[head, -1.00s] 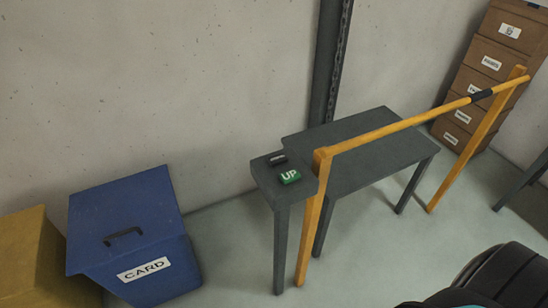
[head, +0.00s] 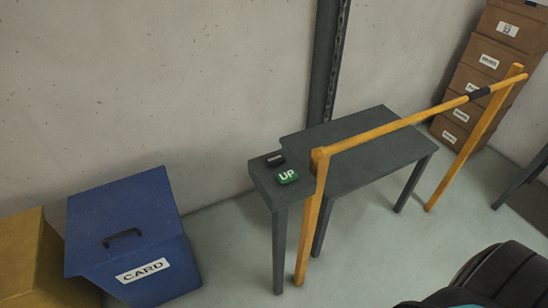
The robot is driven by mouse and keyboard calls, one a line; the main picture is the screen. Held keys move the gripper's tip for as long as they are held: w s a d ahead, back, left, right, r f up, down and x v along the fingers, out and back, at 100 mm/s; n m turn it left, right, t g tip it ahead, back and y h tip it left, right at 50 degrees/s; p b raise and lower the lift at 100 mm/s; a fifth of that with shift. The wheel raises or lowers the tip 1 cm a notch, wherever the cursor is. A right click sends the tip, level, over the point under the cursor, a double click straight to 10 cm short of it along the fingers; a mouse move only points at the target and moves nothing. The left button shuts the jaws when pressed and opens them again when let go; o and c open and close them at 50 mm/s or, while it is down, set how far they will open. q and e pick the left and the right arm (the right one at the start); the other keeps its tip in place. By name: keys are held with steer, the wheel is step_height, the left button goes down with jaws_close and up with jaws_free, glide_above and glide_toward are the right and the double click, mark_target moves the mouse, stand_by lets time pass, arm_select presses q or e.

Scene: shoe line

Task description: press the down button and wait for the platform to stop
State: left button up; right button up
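A green button marked UP (head: 287,176) sits on a small dark grey stand (head: 262,181). Just behind it on the same stand is a small black button (head: 275,160); its marking is too small to read. A dark grey flat-topped platform (head: 365,150) on legs adjoins the stand on its right, with nothing on its top. A dark grey upright post (head: 326,60) rises against the wall behind it.
A yellow rail (head: 420,122) on two posts runs along the platform's front. A blue bin labelled CARD (head: 125,215) and a mustard box (head: 30,255) stand at left. Stacked brown drawers or boxes (head: 490,75) stand at back right. Floor between bin and stand is clear.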

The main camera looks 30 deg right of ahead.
steer(key=shift+a, duration=0.35)
jaws_close()
steer(key=shift+d, duration=0.45)
steer(key=shift+a, duration=0.1)
